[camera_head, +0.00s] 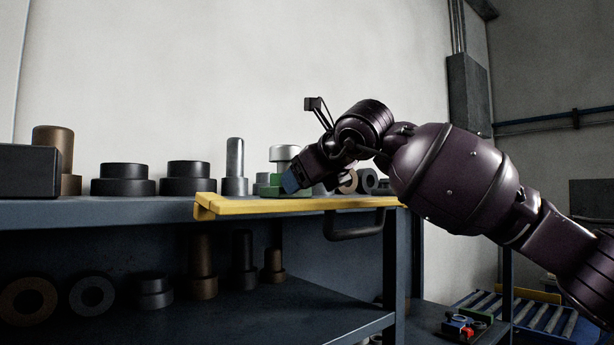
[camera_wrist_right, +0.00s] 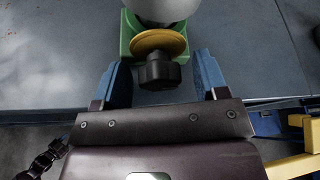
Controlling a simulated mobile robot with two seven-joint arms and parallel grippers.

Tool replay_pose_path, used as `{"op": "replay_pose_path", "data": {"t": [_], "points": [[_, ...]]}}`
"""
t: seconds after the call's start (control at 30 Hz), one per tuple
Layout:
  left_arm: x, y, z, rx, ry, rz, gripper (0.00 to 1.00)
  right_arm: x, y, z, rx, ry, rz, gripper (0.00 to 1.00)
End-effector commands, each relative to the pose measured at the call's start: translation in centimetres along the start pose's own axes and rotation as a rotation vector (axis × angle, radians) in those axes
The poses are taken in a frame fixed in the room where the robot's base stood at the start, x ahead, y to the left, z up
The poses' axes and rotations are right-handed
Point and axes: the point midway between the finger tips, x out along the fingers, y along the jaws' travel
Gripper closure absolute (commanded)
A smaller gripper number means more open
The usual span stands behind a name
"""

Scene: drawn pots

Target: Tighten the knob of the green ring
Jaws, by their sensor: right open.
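The green ring (camera_head: 268,188) stands on the bench near its front edge, with a pale metal cylinder (camera_head: 284,153) rising from it. In the right wrist view the green ring (camera_wrist_right: 130,30) shows at top centre against the grey cylinder (camera_wrist_right: 160,8). A yellow disc (camera_wrist_right: 150,42) and the black knob (camera_wrist_right: 158,72) stick out of its near side. My right gripper (camera_wrist_right: 162,80) is open, its blue fingers on either side of the knob, with a visible gap on each side. In the head view my right gripper (camera_head: 290,182) partly hides the ring, and the knob is hidden. My left gripper is not in view.
A yellow rail (camera_head: 300,206) runs along the bench's front edge, with a dark handle (camera_head: 352,230) below. A steel stepped post (camera_head: 235,165) and black stepped cylinders (camera_head: 188,178) stand left of the ring. Other ring-shaped parts (camera_head: 349,181) stand close on its right.

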Motion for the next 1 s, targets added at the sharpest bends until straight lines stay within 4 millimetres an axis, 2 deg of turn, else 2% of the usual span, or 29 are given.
{"op": "replay_pose_path", "data": {"t": [0.07,0.1,0.4,0.67,1.0], "points": [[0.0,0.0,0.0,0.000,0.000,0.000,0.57,0.0,0.0,0.0,0.000,0.000,0.000,0.33],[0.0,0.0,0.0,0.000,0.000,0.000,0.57,0.0,0.0,0.0,0.000,0.000,0.000,0.36],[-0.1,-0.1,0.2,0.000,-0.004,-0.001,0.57,0.0,0.0,0.0,0.000,0.001,0.000,0.82],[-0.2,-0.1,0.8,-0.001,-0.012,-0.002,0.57,0.0,0.0,-0.1,0.027,0.001,0.012,0.82],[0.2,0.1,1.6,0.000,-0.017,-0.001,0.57,0.1,-0.1,-0.2,0.214,0.001,0.088,0.82]]}}
